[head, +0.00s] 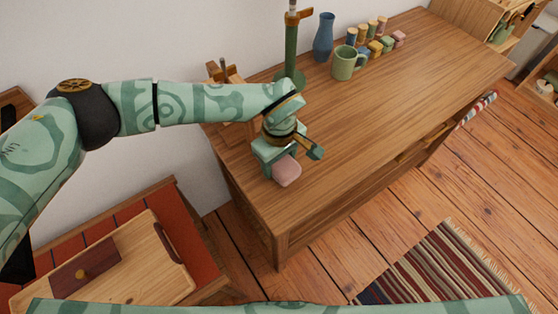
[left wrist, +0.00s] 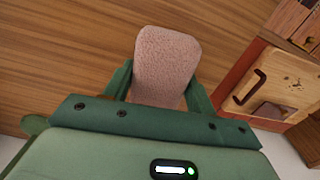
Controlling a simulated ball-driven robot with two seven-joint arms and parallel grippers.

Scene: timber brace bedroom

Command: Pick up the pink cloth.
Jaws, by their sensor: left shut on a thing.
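The pink cloth (head: 287,171) is a small folded, rounded block near the front left end of the wooden dresser top. My left gripper (head: 281,166) reaches down over that end and is shut on the cloth. In the left wrist view, the cloth (left wrist: 167,62) sits between the two green fingers (left wrist: 158,88) and sticks out past their tips. I cannot tell whether the cloth touches the dresser top. My right gripper is not in view.
The dresser top (head: 400,105) is clear in the middle. A green mug (head: 345,64), a blue vase (head: 323,38) and several small coloured jars stand at the back. A green stand (head: 291,50) is behind my wrist. A low red-topped bench (head: 180,215) holds a wooden board.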

